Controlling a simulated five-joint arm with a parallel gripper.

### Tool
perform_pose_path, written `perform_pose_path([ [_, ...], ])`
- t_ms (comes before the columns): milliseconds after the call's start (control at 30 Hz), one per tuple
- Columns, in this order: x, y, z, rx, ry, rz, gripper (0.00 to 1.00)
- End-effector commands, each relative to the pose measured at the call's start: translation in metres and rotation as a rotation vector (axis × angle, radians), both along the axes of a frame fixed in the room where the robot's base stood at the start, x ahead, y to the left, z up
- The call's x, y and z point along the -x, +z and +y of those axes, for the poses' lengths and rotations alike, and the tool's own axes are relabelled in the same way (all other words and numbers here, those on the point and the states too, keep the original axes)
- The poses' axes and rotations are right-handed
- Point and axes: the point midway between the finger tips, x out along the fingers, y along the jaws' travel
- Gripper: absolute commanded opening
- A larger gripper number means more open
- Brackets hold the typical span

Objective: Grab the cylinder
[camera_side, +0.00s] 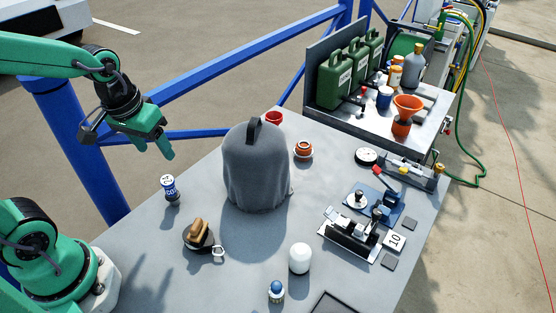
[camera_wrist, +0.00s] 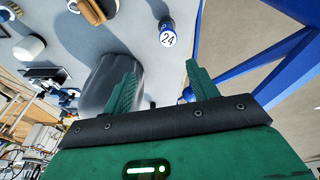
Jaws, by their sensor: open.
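A small cylinder (camera_side: 170,188) with a dark blue and white body and a white top stands upright on the grey table, near its left edge. In the wrist view the cylinder (camera_wrist: 167,32) shows a white end marked 24, beyond the gap between my fingertips. My gripper (camera_side: 163,148) hangs above and slightly left of the cylinder in the side view, apart from it. In the wrist view my gripper (camera_wrist: 161,66) has its two green fingers spread, with nothing between them.
A large grey covered object (camera_side: 256,170) stands right of the cylinder. A black round item with a tan top (camera_side: 198,235) sits in front. Blue rails (camera_side: 240,65) run behind the table. A bench with green canisters (camera_side: 334,80) is at the back right.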

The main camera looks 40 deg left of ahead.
Motion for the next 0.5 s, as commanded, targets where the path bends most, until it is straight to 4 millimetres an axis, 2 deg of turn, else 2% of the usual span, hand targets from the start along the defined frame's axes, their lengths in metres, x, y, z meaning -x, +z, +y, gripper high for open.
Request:
perform_pose_path([
  [300,-0.015,-0.053,0.009,0.027,0.140,0.153,0.59],
  [500,-0.018,-0.076,0.013,0.035,0.197,0.211,0.59],
])
